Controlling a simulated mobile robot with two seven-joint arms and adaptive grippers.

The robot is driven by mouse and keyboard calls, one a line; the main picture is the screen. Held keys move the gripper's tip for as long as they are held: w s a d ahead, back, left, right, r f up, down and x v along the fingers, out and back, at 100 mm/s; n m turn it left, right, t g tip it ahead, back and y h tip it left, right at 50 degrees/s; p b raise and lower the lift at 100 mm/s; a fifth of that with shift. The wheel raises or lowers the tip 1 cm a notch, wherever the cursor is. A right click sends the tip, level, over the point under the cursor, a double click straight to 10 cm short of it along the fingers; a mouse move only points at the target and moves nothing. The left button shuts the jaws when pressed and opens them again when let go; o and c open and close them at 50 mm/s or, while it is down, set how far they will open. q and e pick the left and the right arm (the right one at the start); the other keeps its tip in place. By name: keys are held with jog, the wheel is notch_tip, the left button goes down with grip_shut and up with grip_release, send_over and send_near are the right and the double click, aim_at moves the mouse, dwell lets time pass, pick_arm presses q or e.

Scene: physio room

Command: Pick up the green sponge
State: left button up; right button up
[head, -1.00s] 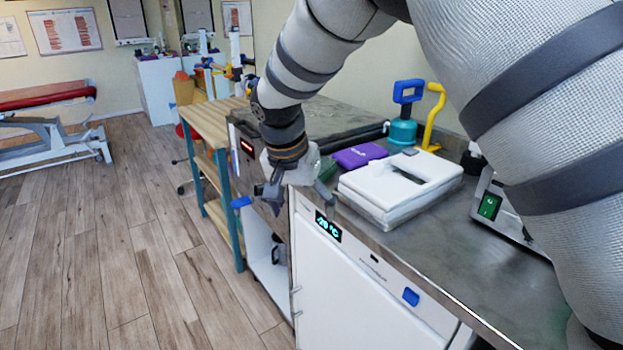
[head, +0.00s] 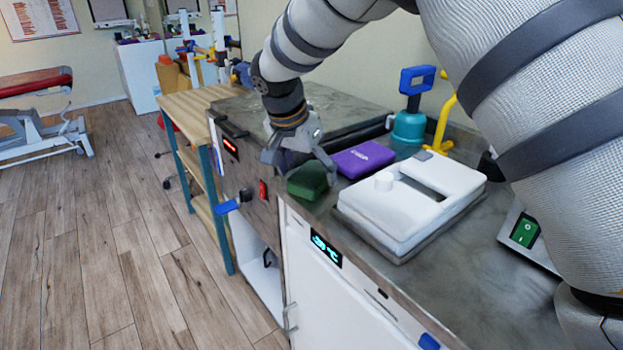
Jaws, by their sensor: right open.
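The green sponge (head: 308,181) lies on the grey counter (head: 490,290), close to its front edge. It sits left of the white box and in front of the purple pack. My right gripper (head: 302,170) is open above and just behind the sponge, with one finger reaching down past its far side. Whether the fingers touch the sponge cannot be told. My left gripper is not in view.
A purple pack (head: 362,159) lies right behind the sponge. A white box with a recessed top (head: 400,222) stands to the right. A teal weight with a blue handle (head: 409,127) and a yellow handle (head: 443,125) stand behind. A wooden shelf (head: 190,105) stands left.

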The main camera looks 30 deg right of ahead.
jog(key=shift+x, duration=0.95)
jog(key=shift+d+r, duration=0.1)
jog(key=shift+r, duration=0.05)
jog(key=c, duration=0.9)
notch_tip(320, 180, up, 3)
jog(key=shift+w, duration=0.15)
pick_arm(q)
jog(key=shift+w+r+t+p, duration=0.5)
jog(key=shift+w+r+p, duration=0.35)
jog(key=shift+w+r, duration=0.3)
pick_arm(e)
jog(key=s+a+r, duration=0.9)
jog(key=s+r, duration=0.1)
jog(key=shift+s+a, duration=0.2)
jog(key=shift+a, duration=0.15)
jog(key=shift+r, duration=0.2)
jog(key=shift+c, duration=0.5)
